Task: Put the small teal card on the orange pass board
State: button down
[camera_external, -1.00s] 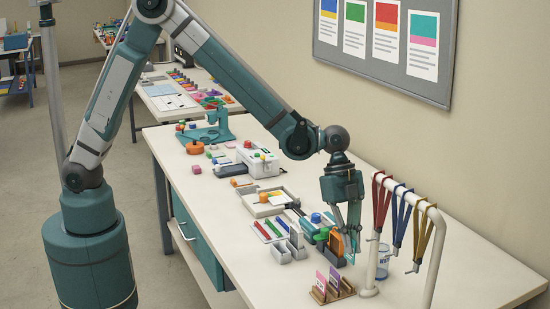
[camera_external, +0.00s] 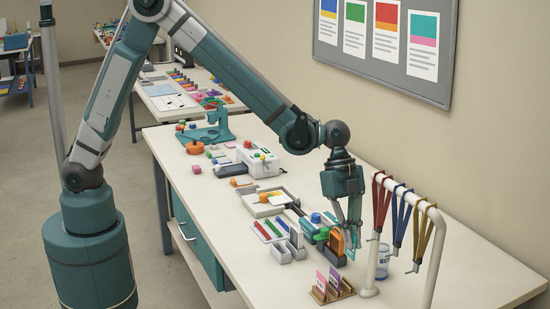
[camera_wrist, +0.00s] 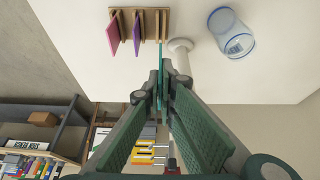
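The small teal card (camera_wrist: 161,54) shows edge-on as a thin sheet between my fingertips in the wrist view. My gripper (camera_wrist: 162,86) is shut on it, with the card sticking out beyond the tips. In the external view my gripper (camera_external: 351,236) points down above the front part of the table, and only a sliver of the card shows. An orange upright piece (camera_external: 338,243) stands just left of my fingertips, partly hidden behind other items. I cannot tell for sure that it is the pass board.
A wooden rack (camera_external: 333,294) holds a pink and a purple card. A white stand (camera_external: 370,277) with hanging lanyards and a clear cup (camera_wrist: 231,33) are close by. Grey holders and coloured strips lie left of my gripper. The table's front right is bare.

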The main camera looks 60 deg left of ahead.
notch_tip(320, 180, up, 4)
jog(key=shift+f, duration=0.1)
jog(key=w+a+n+t+b, duration=0.15)
jog(key=w+a, duration=0.35)
jog(key=a, duration=1)
jog(key=w+a+n+b, duration=0.1)
jog(key=w+a+n, duration=0.35)
jog(key=a, duration=1.15)
jog(key=a+n+t+y+b, duration=0.1)
jog(key=a+n+t, duration=0.15)
jog(key=a, duration=2.25)
jog(key=s+a+n+y+b, duration=0.15)
jog(key=s+a, duration=0.35)
jog(key=a, duration=0.9)
jog(key=s+a+n+b, duration=0.1)
jog(key=s+a+n, duration=0.3)
jog(key=a, duration=1)
jog(key=shift+m, duration=0.3)
jog(key=shift+s+f, duration=0.25)
jog(key=shift+f, duration=0.6)
jog(key=shift+s+f, duration=0.25)
jog(key=shift+f, duration=0.65)
jog(key=shift+s+f, duration=0.25)
jog(key=shift+f, duration=0.6)
jog(key=shift+f+b, duration=0.45)
jog(key=shift+f, duration=2.7)
